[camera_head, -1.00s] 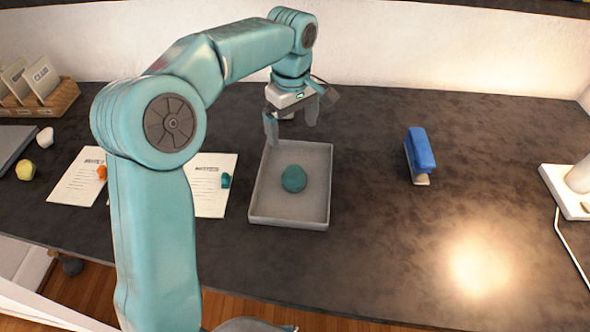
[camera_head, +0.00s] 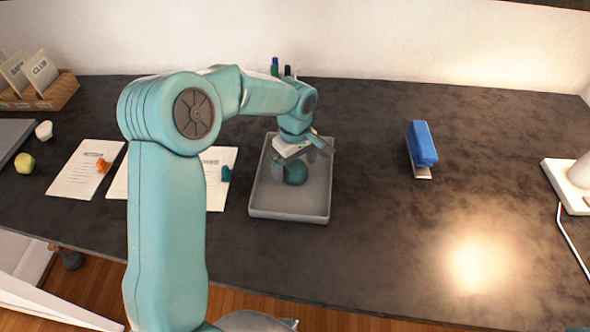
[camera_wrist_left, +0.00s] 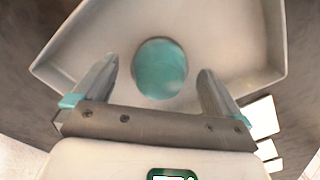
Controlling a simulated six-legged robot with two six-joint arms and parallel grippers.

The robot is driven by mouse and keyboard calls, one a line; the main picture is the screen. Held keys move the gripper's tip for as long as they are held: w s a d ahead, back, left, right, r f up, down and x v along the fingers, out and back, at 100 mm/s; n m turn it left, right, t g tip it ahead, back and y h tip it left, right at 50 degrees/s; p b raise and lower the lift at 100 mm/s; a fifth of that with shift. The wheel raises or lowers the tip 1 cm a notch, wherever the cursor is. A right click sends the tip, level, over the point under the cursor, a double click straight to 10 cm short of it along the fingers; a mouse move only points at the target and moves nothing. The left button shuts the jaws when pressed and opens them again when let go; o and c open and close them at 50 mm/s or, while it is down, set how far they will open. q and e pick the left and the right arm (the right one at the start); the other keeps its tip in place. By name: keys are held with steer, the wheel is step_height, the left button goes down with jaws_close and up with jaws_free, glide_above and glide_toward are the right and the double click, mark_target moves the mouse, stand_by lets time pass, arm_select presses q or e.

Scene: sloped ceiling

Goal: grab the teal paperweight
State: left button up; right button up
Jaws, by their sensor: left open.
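The teal paperweight (camera_head: 295,175) is a round, smooth lump lying in the grey tray (camera_head: 289,213). In the head view my left gripper (camera_head: 296,165) is over the tray, right at the paperweight, and hides its upper part. In the left wrist view the paperweight (camera_wrist_left: 160,68) shows whole, between and slightly beyond the two fingertips. My left gripper (camera_wrist_left: 158,75) is open, with a gap between each finger and the paperweight. My right gripper is in neither view.
A blue stapler (camera_head: 421,148) stands to the right of the tray. Paper sheets (camera_head: 86,172) with small orange (camera_head: 103,166) and teal (camera_head: 226,174) pieces lie to the left. A white lamp base (camera_head: 568,190) is at far right. The tabletop between tray and stapler is clear.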

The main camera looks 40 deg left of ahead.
arm_select(q)
steer(key=shift+a+f, duration=0.1)
steer(key=shift+f, duration=0.45)
steer(key=shift+c, duration=0.3)
steer(key=shift+r, duration=0.1)
steer(key=c, duration=1.4)
steer(key=shift+w, duration=0.1)
